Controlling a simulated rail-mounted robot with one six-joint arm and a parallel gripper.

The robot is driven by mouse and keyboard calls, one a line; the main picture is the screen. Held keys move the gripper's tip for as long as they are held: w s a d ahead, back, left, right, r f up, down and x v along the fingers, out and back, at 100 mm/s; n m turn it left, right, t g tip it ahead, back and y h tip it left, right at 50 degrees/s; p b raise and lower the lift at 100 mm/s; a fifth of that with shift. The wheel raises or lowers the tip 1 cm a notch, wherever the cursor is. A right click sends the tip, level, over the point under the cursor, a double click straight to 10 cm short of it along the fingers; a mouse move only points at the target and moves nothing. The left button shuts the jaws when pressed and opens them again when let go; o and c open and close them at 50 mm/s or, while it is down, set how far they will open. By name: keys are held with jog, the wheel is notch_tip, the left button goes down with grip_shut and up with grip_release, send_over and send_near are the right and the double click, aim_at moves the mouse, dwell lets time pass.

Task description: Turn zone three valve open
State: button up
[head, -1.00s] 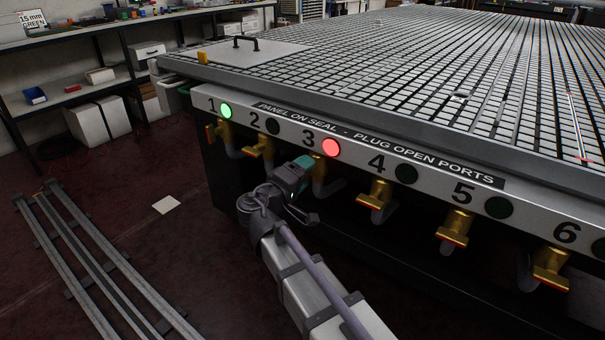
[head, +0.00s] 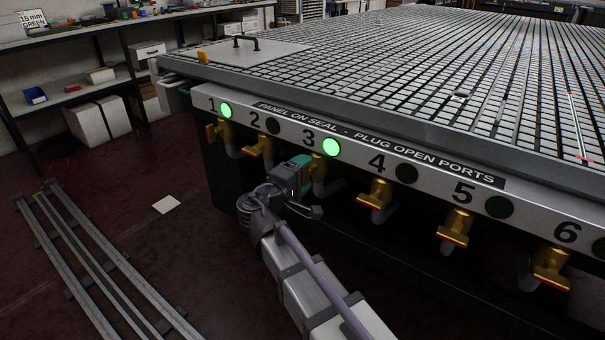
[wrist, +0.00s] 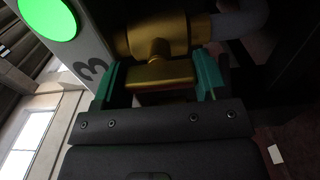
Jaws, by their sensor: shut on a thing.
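The zone three valve is brass and sits below the number 3 on the table's front panel. In the wrist view its body (wrist: 160,38) shows at the top, with the flat handle (wrist: 165,73) between the teal fingers of my gripper (wrist: 157,82). My gripper is shut on this handle. In the head view my gripper (head: 301,169) is at the valve and hides much of it; some brass (head: 336,185) shows beside it. The zone three lamp (head: 331,147) is lit green, and it also fills a corner of the wrist view (wrist: 46,15).
The zone one lamp (head: 226,110) is green; lamps two, four and five are dark. Valve two (head: 258,148) is close on the left, valve four (head: 376,195) on the right. The gridded table (head: 400,80) overhangs the valves. Floor rails (head: 95,255) run at left.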

jog(key=o, duration=0.9)
jog(key=shift+o, duration=0.2)
jog(key=v, duration=1)
jog(key=shift+s+a, duration=0.2)
jog(key=shift+s, duration=0.15)
